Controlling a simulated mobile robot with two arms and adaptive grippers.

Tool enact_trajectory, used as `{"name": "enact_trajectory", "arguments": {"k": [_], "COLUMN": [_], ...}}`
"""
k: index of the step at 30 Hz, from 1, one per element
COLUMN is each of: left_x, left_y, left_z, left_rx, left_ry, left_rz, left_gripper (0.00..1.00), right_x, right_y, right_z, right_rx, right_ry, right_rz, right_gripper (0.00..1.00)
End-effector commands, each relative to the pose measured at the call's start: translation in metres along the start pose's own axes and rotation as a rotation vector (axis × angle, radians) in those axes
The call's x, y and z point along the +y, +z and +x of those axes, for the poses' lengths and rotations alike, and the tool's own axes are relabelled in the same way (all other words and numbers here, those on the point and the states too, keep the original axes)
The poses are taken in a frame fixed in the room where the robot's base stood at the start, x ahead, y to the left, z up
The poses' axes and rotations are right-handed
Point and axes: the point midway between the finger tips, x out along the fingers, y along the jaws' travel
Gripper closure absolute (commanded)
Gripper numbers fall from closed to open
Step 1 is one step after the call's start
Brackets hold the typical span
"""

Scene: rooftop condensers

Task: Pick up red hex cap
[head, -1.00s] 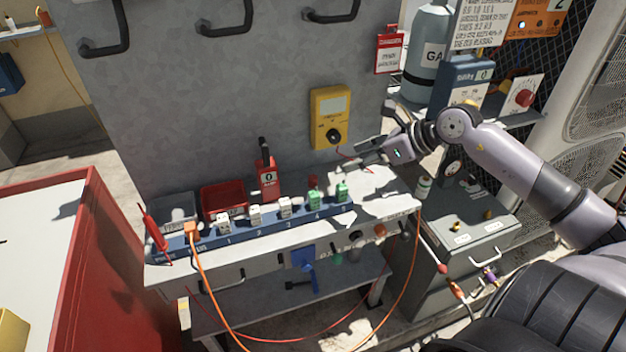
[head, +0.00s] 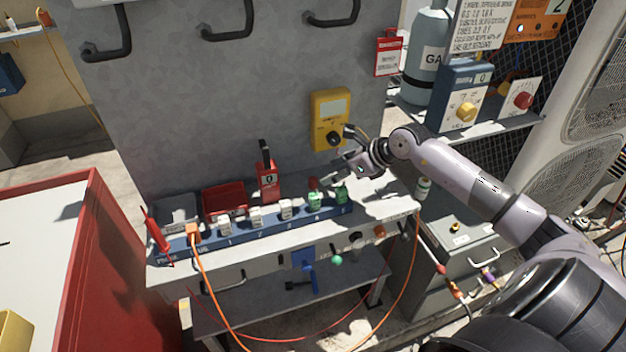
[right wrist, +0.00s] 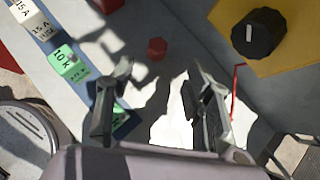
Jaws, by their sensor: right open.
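The red hex cap (right wrist: 157,47) stands on the grey bench top in the right wrist view, beyond the gap between my fingertips and apart from them. In the head view it shows small and red (head: 313,183), just behind a green block on the blue strip. My right gripper (head: 340,160) is over the right part of the bench, to the right of the cap. It is open and empty; both fingers (right wrist: 158,75) show in the right wrist view. My left gripper is not in view.
The blue strip (head: 263,233) with white and green blocks (right wrist: 66,60) runs along the bench front. A yellow meter (head: 329,106) on the panel stands close to my right gripper. A red tray (head: 222,196) and red lockout tool (head: 268,185) are farther left.

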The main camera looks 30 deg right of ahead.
Motion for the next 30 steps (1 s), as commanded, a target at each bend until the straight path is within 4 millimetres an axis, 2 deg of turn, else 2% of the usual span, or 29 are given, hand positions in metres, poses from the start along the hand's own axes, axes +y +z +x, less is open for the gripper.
{"name": "enact_trajectory", "arguments": {"k": [8,14,18,26,30], "left_x": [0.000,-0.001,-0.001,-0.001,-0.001], "left_y": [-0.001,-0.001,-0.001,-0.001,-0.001], "left_z": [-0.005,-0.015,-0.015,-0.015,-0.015], "left_rx": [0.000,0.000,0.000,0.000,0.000], "left_ry": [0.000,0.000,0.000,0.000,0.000], "left_rz": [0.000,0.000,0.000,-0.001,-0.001], "left_gripper": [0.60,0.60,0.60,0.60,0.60], "right_x": [0.002,0.006,0.004,0.004,0.004], "right_y": [0.002,0.009,0.007,0.006,0.006], "right_z": [0.021,0.047,0.064,0.068,0.067], "right_rx": [0.000,-0.001,0.000,0.001,0.001], "right_ry": [0.002,0.004,0.001,0.000,0.000], "right_rz": [0.001,0.003,0.002,-0.001,-0.001], "right_gripper": [0.53,0.53,0.53,0.53,0.61]}}
